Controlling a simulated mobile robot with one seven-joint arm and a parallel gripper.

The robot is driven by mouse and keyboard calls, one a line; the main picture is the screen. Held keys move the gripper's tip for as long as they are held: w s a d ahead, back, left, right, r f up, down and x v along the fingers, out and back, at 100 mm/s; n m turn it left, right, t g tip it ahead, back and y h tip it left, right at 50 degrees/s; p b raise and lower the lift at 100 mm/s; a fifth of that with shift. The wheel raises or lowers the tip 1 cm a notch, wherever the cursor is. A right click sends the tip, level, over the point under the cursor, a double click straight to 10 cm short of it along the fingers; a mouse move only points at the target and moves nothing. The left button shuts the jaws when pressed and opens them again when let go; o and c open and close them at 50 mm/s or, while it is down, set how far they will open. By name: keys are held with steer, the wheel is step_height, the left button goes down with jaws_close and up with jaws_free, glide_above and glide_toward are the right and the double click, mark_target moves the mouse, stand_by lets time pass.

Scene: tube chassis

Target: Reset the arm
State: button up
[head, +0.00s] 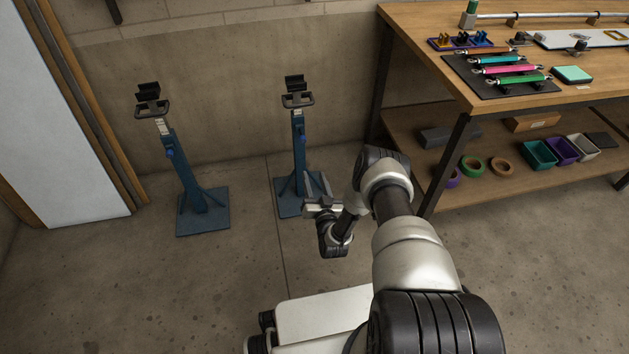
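My arm reaches out from the lower right of the head view and bends back at the elbow. My gripper (320,185) is at its end, left of the elbow, in front of the right blue stand (299,150). Its fingers overlap the stand's base in the picture, and no held object can be made out. The fingers are small and seen at an angle, so I cannot tell whether they are open or shut.
A second blue stand (187,180) is on the floor at left. A wooden workbench (430,35) stands at right with tools on top. Its lower shelf (500,180) holds tape rolls (472,165) and bins (562,151). A white panel (60,110) leans at left. Floor between is clear.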

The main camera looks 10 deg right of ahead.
stand_by(0.4)
